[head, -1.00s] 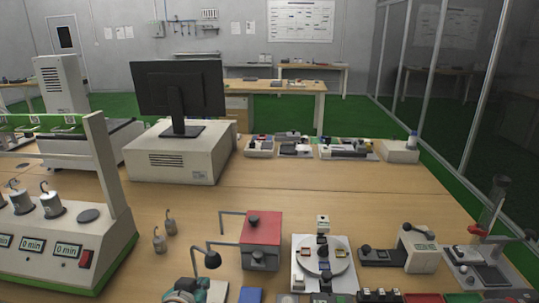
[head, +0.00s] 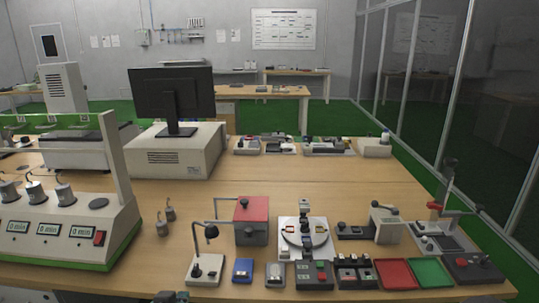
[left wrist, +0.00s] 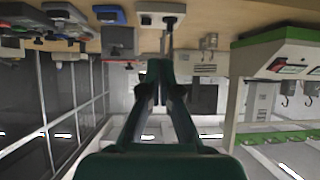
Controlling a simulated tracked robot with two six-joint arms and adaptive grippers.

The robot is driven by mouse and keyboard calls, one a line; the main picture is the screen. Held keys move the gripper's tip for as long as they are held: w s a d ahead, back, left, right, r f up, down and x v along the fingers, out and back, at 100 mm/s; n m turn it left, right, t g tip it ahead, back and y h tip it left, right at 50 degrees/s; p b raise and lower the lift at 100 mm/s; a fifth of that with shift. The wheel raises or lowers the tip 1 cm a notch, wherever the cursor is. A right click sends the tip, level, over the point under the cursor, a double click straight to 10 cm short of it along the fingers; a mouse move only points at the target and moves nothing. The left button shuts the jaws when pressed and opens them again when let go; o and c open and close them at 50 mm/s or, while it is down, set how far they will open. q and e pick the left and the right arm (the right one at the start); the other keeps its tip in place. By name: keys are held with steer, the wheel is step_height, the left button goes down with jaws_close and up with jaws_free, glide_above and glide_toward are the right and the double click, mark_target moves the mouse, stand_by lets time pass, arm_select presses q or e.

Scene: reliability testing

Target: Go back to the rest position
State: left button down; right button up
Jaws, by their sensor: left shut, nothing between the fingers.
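My left gripper (head: 170,298) barely shows at the bottom edge of the head view, low in front of the bench's front edge. In the left wrist view its green body and dark fingers (left wrist: 161,72) fill the middle. The fingers are shut with nothing between them. They appear apart from the bench things. The left wrist picture is upside down, with the workbench along its top. My right gripper is in neither view.
The wooden workbench (head: 290,182) holds a weight tester (head: 62,218), a desk lamp (head: 208,262), a red-topped box (head: 251,220), a round turntable (head: 304,233), and red (head: 396,273) and green (head: 431,271) trays. A monitor (head: 172,92) stands behind. The bench middle is clear.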

arm_select(q)
steer(key=s+f+g+p, duration=0.2)
steer(key=s+f+g, duration=0.1)
steer(key=f, duration=0.5)
steer(key=s+f+g+p, duration=0.2)
steer(key=s+f, duration=0.1)
steer(key=f, duration=0.4)
steer(key=s+d+f+g+h, duration=0.1)
steer(key=s+d+f+g, duration=0.1)
steer(key=s, duration=0.3)
steer(key=s+d+f+n+g+h+p, duration=0.1)
steer(key=s+d+f+g, duration=0.1)
steer(key=s+f, duration=0.2)
steer(key=s+d+f+n+g+h, duration=0.1)
steer(key=s+d+f+h, duration=0.1)
steer(key=s, duration=0.4)
steer(key=shift+s+d+f+g+p, duration=0.4)
steer(key=shift+d+f, duration=0.15)
steer(key=shift+f, duration=0.35)
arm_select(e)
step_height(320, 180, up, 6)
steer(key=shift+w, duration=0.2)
